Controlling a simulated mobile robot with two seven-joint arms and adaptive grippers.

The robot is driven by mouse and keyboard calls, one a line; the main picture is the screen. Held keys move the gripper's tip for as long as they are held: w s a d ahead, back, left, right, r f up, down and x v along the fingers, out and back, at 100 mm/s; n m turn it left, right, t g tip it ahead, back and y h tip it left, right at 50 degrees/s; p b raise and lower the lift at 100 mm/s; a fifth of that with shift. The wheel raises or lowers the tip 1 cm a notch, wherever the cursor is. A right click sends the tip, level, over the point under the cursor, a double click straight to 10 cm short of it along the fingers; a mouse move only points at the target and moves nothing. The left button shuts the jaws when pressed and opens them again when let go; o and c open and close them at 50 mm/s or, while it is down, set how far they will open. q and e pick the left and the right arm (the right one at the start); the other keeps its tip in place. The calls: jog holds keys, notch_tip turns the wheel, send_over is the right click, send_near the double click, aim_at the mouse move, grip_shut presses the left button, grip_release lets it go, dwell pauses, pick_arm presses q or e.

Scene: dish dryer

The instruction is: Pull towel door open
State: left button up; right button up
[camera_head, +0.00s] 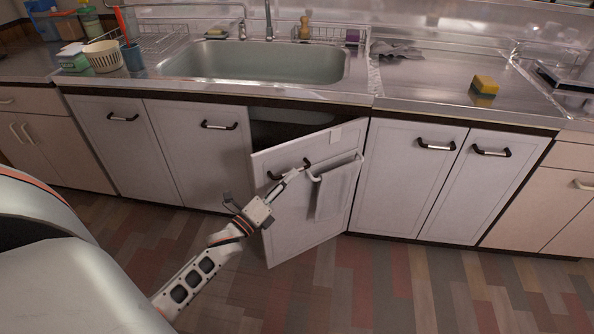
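The towel door (285,215) is a white cabinet door under the sink, standing partly open and swung out toward me. The dark cabinet inside (285,130) shows above and behind it. A grey towel (334,192) hangs from a white bar on the door's right part. The door's black handle (287,170) is at its upper left. My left gripper (296,173) is at this handle, with its fingers at the handle's right end. The fingers are too small to tell whether they are shut on it. My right gripper is not in view.
Closed white cabinet doors (205,150) stand to the left, and more closed doors (405,180) to the right. The sink (265,62) is above in the steel counter. A yellow sponge (485,84) lies on the counter. The wooden floor (360,290) before the door is clear.

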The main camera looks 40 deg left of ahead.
pick_arm(q)
jog(key=shift+x, duration=1.85)
grip_shut()
jog(key=shift+d, duration=0.1)
